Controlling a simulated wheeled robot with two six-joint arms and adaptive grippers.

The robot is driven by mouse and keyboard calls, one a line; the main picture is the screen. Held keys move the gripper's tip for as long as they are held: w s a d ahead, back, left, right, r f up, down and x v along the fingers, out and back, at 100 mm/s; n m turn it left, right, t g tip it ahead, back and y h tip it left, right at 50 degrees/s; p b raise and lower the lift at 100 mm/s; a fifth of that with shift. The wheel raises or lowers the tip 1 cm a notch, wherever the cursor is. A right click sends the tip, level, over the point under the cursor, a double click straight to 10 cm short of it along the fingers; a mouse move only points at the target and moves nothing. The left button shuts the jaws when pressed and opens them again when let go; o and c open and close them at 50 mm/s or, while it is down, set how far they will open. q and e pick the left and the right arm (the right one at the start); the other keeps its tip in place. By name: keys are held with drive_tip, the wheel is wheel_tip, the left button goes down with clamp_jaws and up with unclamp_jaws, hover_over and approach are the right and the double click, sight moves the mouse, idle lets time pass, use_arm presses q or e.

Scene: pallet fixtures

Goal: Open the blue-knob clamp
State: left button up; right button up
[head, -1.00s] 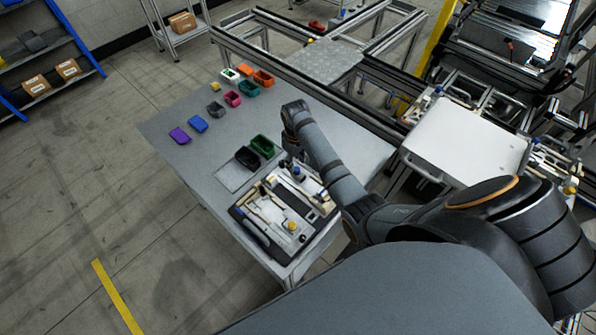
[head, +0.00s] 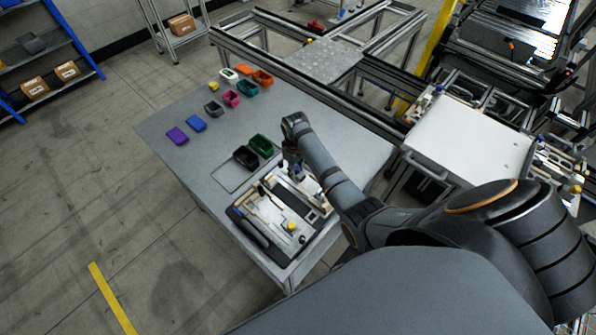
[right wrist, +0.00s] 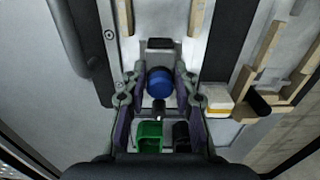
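The blue knob (right wrist: 159,82) of the clamp sits in the middle of the right wrist view, on a pale plate. My right gripper (right wrist: 157,90) has its two fingers on either side of the knob, with a narrow gap seeming to show on both sides, so it looks open around it. In the head view my right gripper (head: 292,160) points down over the back part of the fixture board (head: 250,240); the knob shows only as a small dark blue spot there. The clamp's arm and base are mostly hidden. My left gripper is in no view.
A green bin (head: 262,145) and a black bin (head: 246,157) stand just behind the fixture. Several small coloured bins lie farther back on the grey table (head: 170,160). A yellow knob (head: 292,226) is on the board's near part.

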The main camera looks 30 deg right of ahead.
clamp_jaws()
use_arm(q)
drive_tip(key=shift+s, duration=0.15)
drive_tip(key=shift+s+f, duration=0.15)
use_arm(e)
drive_tip(key=shift+w, duration=0.2)
drive_tip(key=shift+w+a+b, duration=0.15)
drive_tip(key=shift+w+b, duration=0.1)
drive_tip(key=shift+b, duration=0.05)
drive_tip(key=shift+w+a+b, duration=0.3)
drive_tip(key=shift+w+b, duration=0.05)
drive_tip(key=shift+w, duration=0.55)
drive_tip(key=o, duration=0.8)
unclamp_jaws()
drive_tip(key=shift+c, duration=0.2)
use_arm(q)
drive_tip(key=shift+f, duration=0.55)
use_arm(e)
drive_tip(key=shift+s, duration=0.1)
